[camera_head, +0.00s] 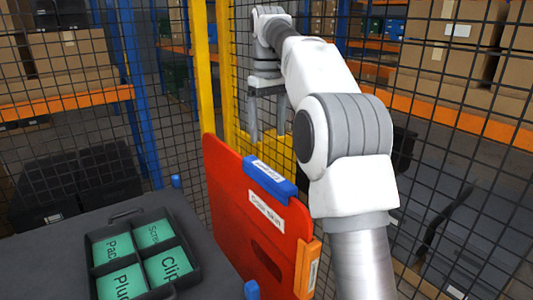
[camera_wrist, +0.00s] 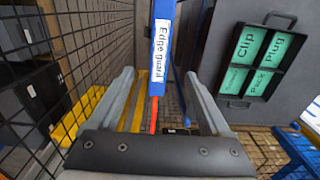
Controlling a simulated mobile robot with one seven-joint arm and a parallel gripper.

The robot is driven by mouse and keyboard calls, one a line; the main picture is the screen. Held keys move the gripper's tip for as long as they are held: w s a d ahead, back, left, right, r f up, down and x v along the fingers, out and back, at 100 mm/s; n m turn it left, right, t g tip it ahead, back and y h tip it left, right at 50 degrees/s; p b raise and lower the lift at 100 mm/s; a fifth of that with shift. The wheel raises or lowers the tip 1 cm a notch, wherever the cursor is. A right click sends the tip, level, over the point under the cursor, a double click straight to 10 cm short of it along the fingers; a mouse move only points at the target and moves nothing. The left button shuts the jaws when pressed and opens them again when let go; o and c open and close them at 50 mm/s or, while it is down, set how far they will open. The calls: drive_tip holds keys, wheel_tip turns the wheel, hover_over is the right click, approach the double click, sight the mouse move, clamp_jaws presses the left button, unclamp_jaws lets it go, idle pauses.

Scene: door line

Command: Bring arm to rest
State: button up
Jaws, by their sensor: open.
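My arm reaches up and away in the head view, with my gripper (camera_head: 267,136) pointing down above and beyond the top edge of the red door skin (camera_head: 228,190). The gripper is open, with nothing visible between its fingers. In the wrist view my gripper (camera_wrist: 158,78) shows its two fingers spread. The blue edge guard (camera_head: 270,180) sits on the door skin's top edge. In the wrist view the edge guard (camera_wrist: 163,45) appears between the fingers but beyond them, apparently not touching. An orange labelled piece (camera_head: 308,268) sits on the door skin's right edge.
A black tray (camera_head: 117,225) with green compartments labelled Clip, Plug and others lies on the dark grey worktop (camera_head: 60,265) at left. Black mesh fencing (camera_head: 455,130) and a yellow post (camera_head: 203,65) stand close around the arm. Shelves with cardboard boxes (camera_head: 75,60) stand behind the mesh.

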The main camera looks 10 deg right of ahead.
drive_tip(key=shift+s, duration=0.1)
drive_tip(key=s+f+m+t+b, duration=0.1)
drive_tip(key=s+m+t+b, duration=0.2)
drive_tip(key=s, duration=1.2)
drive_tip(key=s+f+m+t+b, duration=0.1)
drive_tip(key=s+f+t+b, duration=0.1)
drive_tip(key=s+f, duration=1.3)
drive_tip(key=shift+s+f+m+t+b, duration=0.3)
drive_tip(key=shift+s+b, duration=0.5)
drive_tip(key=shift+b, duration=0.05)
